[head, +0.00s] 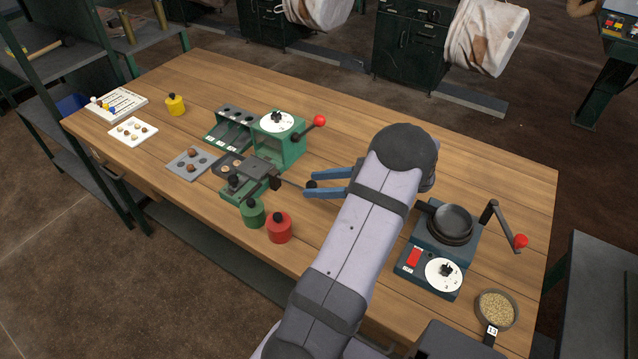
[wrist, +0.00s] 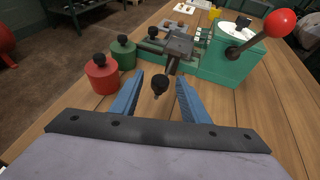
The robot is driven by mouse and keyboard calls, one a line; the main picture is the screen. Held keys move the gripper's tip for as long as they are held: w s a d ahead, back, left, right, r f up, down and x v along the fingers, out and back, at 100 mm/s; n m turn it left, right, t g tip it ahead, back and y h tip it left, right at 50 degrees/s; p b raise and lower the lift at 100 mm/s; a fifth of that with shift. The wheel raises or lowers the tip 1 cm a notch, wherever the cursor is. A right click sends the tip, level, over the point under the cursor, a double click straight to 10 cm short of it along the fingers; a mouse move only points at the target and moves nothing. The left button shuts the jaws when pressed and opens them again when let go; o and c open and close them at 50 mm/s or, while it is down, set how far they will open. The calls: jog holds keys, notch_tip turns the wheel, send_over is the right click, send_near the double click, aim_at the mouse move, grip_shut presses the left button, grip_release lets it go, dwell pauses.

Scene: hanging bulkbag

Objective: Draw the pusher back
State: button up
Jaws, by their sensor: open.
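The pusher is a thin dark rod (head: 291,183) with a round black knob, reaching out of the green machine (head: 284,148) toward my gripper. Its black knob (wrist: 160,84) shows in the wrist view. My gripper (head: 309,184) is open, with two blue fingers low over the table. The knob appears between the fingertips in both views, with a gap on each side. Neither finger appears to touch it. The gripper is empty. The machine also shows in the wrist view (wrist: 231,60), with its red-knobbed lever (wrist: 262,36) up at the right.
A green pot (head: 252,213) and a red pot (head: 279,228) stand left of my fingers, close to the machine. A dark teal device (head: 437,250) with a black pan and crank stands to the right. A yellow pot (head: 175,105) stands farther left. Table between is clear.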

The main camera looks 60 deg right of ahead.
jog(key=b+v, duration=0.1)
jog(key=v, duration=0.6)
jog(key=shift+s+b, duration=0.25)
jog(key=shift+b, duration=0.1)
jog(key=shift+r, duration=0.1)
jog(key=w+a+n+g+y+p, duration=0.2)
jog(key=w+a+n+g, duration=0.3)
jog(key=a, duration=0.5)
jog(key=w+a+n+g+y+p, duration=0.1)
jog(key=w+a+n+g+y, duration=0.15)
jog(key=w+a+n, duration=0.6)
jog(key=s+a+n+g+h+p, duration=0.1)
jog(key=s+a+n+g+h, duration=0.1)
jog(key=a+n, duration=0.8)
jog(key=s+a+r+n+g+h+p, duration=0.1)
jog(key=s+a+n+g+h+p, duration=0.1)
jog(key=s+a+n+h, duration=0.3)
jog(key=shift+s+a+n+g+h, duration=0.4)
jog(key=shift+a+n+g, duration=0.35)
jog(key=shift+a+n, duration=2.45)
